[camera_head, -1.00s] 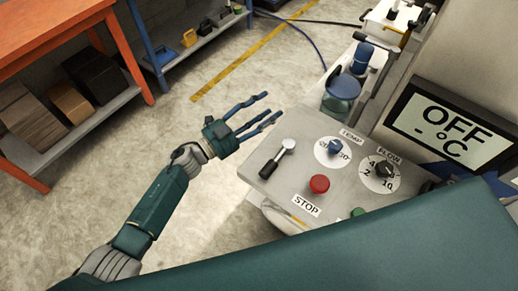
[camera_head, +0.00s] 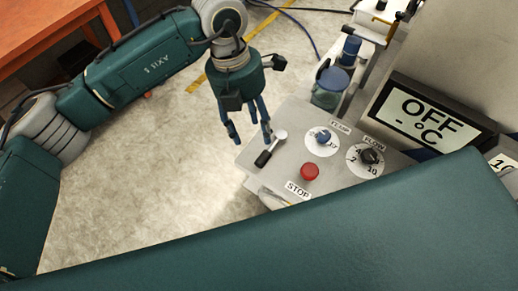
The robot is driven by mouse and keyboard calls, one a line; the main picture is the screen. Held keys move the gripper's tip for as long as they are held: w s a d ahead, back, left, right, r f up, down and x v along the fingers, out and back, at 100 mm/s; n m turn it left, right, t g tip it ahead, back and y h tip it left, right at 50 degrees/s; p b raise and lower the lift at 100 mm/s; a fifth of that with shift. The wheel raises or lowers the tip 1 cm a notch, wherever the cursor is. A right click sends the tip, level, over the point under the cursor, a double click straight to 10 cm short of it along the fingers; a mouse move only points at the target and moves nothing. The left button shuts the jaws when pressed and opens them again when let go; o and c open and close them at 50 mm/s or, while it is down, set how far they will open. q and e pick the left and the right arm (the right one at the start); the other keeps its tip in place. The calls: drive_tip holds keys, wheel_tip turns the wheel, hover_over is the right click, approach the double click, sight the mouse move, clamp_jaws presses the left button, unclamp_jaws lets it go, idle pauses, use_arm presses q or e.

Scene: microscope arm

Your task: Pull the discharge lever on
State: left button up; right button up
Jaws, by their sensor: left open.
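The lever (camera_head: 265,156), with a black grip and a bright metal ball end, sits at the left edge of the grey control panel (camera_head: 284,172). I take it to be the discharge lever; no label for it is legible. My left gripper (camera_head: 252,138) points down just above and left of the lever in the picture. Its blue fingers are spread open and empty. One fingertip appears close to the lever's metal end; I cannot tell if they touch. My right gripper is not in view.
The panel also carries a red STOP button (camera_head: 310,172), a blue TEMP knob (camera_head: 323,137) and a black FLOW knob (camera_head: 370,156). A display (camera_head: 427,117) reads OFF. Open floor lies to the left.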

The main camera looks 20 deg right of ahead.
sight(270, 150)
use_arm(q)
drive_tip(key=f+p, duration=0.1)
drive_tip(key=f, duration=0.2)
drive_tip(key=s+f+p, duration=0.1)
drive_tip(key=f, duration=0.2)
drive_tip(key=d+f+p, duration=0.1)
drive_tip(key=f, duration=0.2)
drive_tip(key=shift+s+d, duration=0.1)
drive_tip(key=shift+s, duration=0.15)
drive_tip(key=shift+s+d+f+p, duration=0.1)
drive_tip(key=shift+f+p, duration=0.2)
drive_tip(key=shift+f, duration=0.4)
